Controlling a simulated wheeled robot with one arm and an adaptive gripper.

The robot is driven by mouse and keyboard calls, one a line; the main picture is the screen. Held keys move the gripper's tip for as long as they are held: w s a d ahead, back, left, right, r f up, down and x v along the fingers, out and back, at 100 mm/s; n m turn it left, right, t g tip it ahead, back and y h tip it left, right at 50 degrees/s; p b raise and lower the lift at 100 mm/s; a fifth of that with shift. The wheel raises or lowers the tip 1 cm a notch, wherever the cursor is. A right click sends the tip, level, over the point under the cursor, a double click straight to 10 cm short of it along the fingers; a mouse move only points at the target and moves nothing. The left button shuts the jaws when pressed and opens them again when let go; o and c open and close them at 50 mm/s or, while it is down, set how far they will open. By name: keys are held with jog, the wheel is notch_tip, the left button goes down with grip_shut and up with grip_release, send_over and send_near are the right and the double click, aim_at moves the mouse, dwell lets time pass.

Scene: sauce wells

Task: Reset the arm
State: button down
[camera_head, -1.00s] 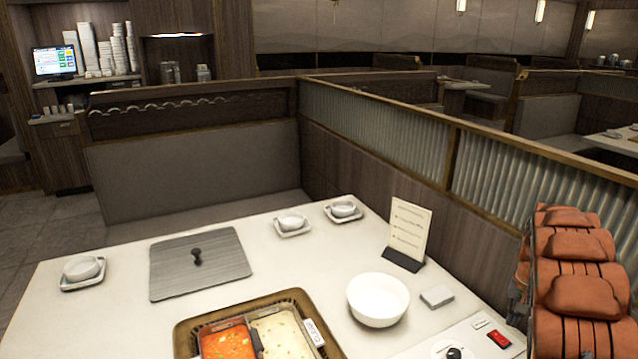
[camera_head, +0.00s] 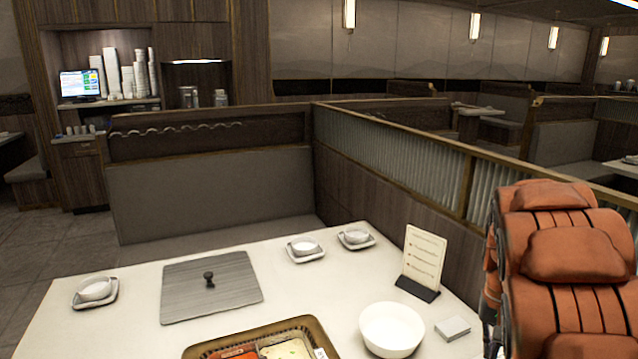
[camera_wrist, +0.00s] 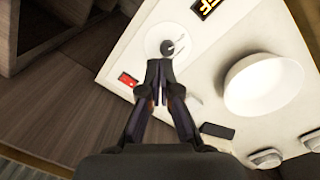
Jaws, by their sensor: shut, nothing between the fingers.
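My gripper (camera_wrist: 160,85) shows in the wrist view with its fingertips together and nothing between them. It hangs over the edge of the white table (camera_wrist: 205,75), in front of a round dial (camera_wrist: 175,45) and a red switch (camera_wrist: 128,80). In the head view my arm fills the right side, and the gripper itself is out of that view.
A ribbed booth partition (camera_head: 400,155) stands behind, at the right.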

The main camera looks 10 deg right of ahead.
jog(key=s+a+r+n, duration=0.3)
jog(key=s+a+r, duration=0.1)
jog(key=s+a, duration=0.85)
jog(key=s+a+f+n, duration=0.1)
jog(key=s+a+n, duration=0.2)
jog(key=s+a, duration=0.7)
jog(key=s, duration=0.2)
jog(key=shift+s+f+g, duration=0.2)
jog(key=shift+s+g, duration=0.2)
